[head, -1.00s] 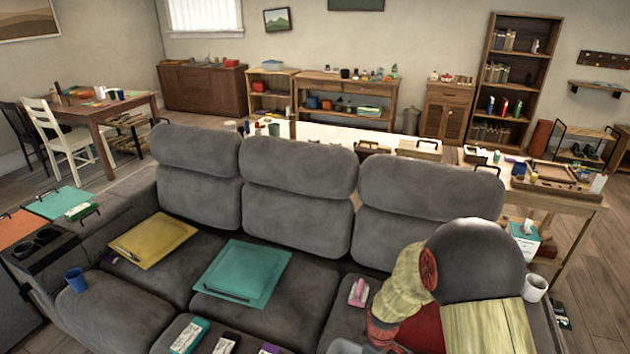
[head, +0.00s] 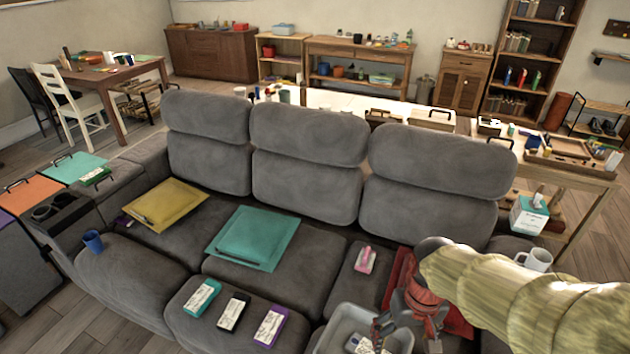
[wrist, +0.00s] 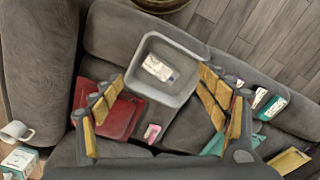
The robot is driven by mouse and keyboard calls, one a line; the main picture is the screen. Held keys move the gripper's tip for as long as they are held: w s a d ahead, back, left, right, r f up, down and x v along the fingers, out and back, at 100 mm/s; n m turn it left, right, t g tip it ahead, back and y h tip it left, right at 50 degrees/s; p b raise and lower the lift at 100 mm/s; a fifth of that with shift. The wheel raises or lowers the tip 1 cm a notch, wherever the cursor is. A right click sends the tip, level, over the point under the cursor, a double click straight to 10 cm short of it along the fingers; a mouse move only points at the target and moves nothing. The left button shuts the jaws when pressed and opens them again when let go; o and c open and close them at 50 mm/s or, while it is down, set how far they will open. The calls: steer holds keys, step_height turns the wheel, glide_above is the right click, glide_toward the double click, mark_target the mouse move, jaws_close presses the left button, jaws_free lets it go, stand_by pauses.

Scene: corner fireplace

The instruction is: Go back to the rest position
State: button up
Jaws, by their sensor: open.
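My gripper (head: 408,338) is at the lower right of the head view, pointing down above the couch's right seat. Its fingers are spread apart with nothing between them. In the wrist view my gripper (wrist: 165,100) has its yellow-padded fingers wide apart at left and right. A grey bin (head: 335,322) stands beside and partly behind the gripper in the head view. In the wrist view the bin (wrist: 183,46) lies beyond the fingers, and a white-labelled item (wrist: 158,68) is inside it.
A red folder (head: 398,277) and a pink item (head: 365,260) are close to my arm. A teal folder (head: 256,236), a yellow folder (head: 165,204) and small boxes (head: 234,312) lie on the couch. A white mug (head: 536,259) and tissue box (head: 528,215) stand right. The couch backrests rise behind.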

steer(key=s+r+t, duration=0.2)
steer(key=r, duration=0.6)
steer(key=s+r+t+p, duration=0.1)
steer(key=s+r+t, duration=0.2)
steer(key=r, duration=0.5)
steer(key=shift+d+m, duration=0.15)
steer(key=shift+m, duration=0.15)
